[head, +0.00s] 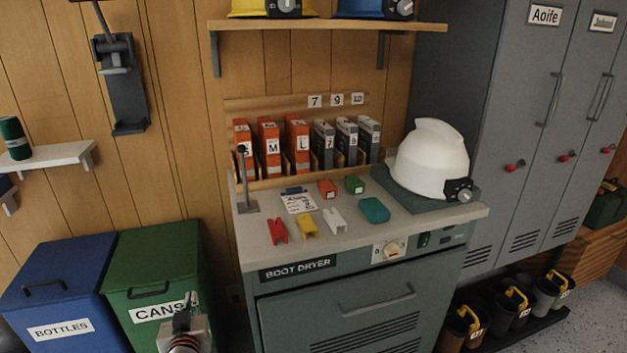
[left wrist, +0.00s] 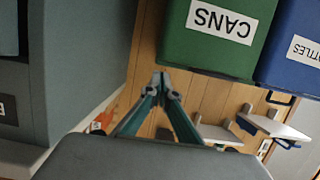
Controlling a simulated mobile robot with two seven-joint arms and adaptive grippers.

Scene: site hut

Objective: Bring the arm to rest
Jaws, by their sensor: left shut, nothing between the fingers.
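My left gripper (head: 189,302) is low in the head view, in front of the green bin marked CANS (head: 160,262). Its fingers cover the end of the bin's label. In the left wrist view the fingertips (left wrist: 163,84) meet with nothing between them, so the gripper is shut and empty. The green bin (left wrist: 205,52) also shows there, beyond the fingers, upside down. My right gripper is in neither view.
The boot dryer (head: 340,306) stands to the right of the gripper, with small items and a white helmet (head: 432,160) on top. A blue bin (head: 60,285) marked BOTTLES is to the left.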

